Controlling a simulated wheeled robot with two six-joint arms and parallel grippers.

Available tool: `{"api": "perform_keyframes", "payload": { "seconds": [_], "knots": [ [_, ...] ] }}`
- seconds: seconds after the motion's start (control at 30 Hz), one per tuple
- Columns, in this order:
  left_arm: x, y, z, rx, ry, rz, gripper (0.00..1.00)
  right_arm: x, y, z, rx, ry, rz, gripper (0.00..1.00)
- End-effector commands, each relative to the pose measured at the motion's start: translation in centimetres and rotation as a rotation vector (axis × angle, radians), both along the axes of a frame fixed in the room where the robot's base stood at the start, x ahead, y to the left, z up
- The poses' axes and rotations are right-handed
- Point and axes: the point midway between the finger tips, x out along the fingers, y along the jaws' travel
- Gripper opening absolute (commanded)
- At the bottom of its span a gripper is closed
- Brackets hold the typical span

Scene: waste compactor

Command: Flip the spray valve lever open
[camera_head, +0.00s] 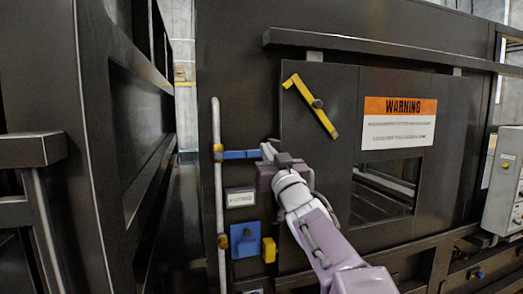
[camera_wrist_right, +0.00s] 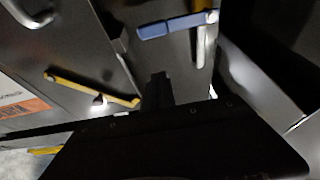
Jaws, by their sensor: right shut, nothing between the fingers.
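The spray valve lever is a blue handle (camera_head: 240,154) that sticks out level to the right from a brass valve (camera_head: 218,152) on a vertical grey pipe. The blue lever also shows at the top of the right wrist view (camera_wrist_right: 178,25). My right gripper (camera_head: 266,150) is shut and empty near the lever's free right end. In the right wrist view its dark fingers (camera_wrist_right: 158,90) appear apart from the lever; whether they touch cannot be told from the head view. My left gripper is not in view.
A yellow diagonal handle (camera_head: 312,106) sits on the dark panel. The grey pipe (camera_head: 216,120) runs down past a blue plate (camera_head: 244,241) and a yellow block (camera_head: 269,249). A warning sign (camera_head: 398,124) is at right, above an opening. A grey control box (camera_head: 503,185) stands far right.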

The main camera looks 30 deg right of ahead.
Motion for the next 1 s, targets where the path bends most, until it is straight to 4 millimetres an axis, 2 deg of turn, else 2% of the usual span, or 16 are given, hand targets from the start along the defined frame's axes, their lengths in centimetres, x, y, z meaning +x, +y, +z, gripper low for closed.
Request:
{"api": "perform_keyframes", "payload": {
  "seconds": [0.43, 0.5, 0.67, 1.0],
  "knots": [
    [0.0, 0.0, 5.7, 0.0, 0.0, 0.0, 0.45, 8.6, -2.0, 3.7, 0.001, 0.003, 0.0, 0.0],
    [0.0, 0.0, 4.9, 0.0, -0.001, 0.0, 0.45, 8.6, -2.0, 1.6, 0.002, 0.006, 0.0, 0.0],
    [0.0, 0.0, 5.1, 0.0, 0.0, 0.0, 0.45, 8.5, -2.0, -0.3, 0.002, 0.003, 0.0, 0.0],
    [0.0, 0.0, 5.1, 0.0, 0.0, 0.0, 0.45, 8.4, -2.0, -1.0, 0.001, 0.001, -0.001, 0.0]
  ]
}}
